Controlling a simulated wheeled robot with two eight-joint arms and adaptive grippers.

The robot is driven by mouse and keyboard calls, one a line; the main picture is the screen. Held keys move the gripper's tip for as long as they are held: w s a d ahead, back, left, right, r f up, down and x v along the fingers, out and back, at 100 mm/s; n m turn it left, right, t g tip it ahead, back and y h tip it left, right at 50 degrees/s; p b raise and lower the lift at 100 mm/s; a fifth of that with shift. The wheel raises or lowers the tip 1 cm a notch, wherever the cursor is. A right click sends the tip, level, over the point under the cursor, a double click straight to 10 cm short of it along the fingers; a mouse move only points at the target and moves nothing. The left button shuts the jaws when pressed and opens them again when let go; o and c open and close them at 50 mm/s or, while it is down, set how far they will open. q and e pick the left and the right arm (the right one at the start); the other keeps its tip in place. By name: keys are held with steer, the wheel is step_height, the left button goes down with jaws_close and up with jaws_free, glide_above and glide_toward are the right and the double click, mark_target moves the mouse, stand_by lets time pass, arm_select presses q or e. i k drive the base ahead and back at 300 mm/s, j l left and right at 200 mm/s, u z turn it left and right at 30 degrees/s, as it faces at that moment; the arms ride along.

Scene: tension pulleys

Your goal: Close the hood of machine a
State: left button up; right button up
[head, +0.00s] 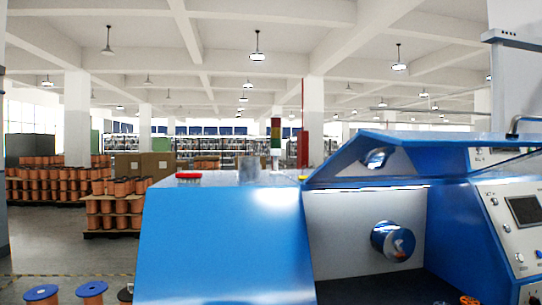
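A large blue machine (221,246) fills the lower right of the head view. Its blue hood (345,160) is raised and tilted over an open bay. A dark handle (525,119) shows on the hood's upper right edge. Inside the bay, a shiny blue-and-silver round hub (393,241) sticks out from a light grey wall (345,238). No label naming the machine is readable. Neither of my grippers is in view.
A control panel (516,225) with a dark screen is at the right. A red button (189,176) and a signal tower (276,137) are on or behind the machine's top. Pallets of copper spools (114,214) stand at left, with open floor (70,250) before them.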

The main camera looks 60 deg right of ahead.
mark_target(462, 154)
steer(key=z, duration=1.75)
steer(key=l+z, duration=0.2)
steer(key=z, duration=0.2)
steer(key=l+z, duration=0.2)
steer(key=z, duration=0.15)
steer(key=l+z, duration=0.15)
steer(key=z, duration=0.25)
steer(key=i+l+z, duration=0.15)
steer(key=z, duration=0.25)
